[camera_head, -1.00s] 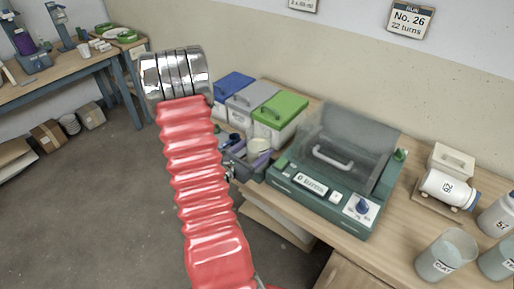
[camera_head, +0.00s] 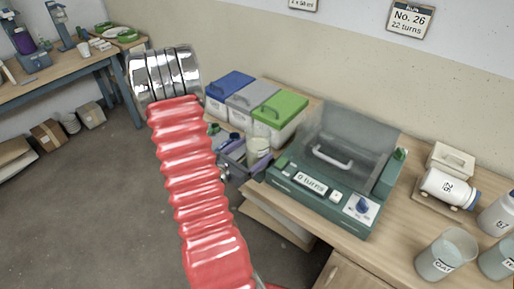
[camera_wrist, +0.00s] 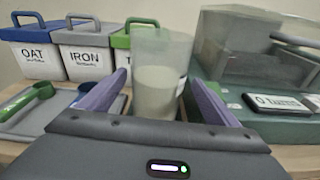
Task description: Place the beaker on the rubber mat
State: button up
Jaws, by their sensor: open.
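A clear beaker (camera_wrist: 158,85) with pale cloudy contents stands upright between the purple fingers of my gripper (camera_wrist: 158,79) in the wrist view. A gap shows beside the right finger; contact on the left is hard to tell. The beaker (camera_head: 258,147) also shows in the head view, with my gripper (camera_head: 253,160) open around it and partly hiding its lower part. Its base is hidden.
Lidded bins in blue (camera_head: 232,87), grey (camera_head: 250,101) and green (camera_head: 280,117) stand behind the beaker. A green machine (camera_head: 325,185) with a clear cover is close on the right.

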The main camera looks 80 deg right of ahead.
jog(key=v, duration=0.9)
jog(key=shift+w+a, duration=0.15)
jog(key=shift+a, duration=0.2)
dwell(0.5)
jog(key=shift+w+r, duration=0.1)
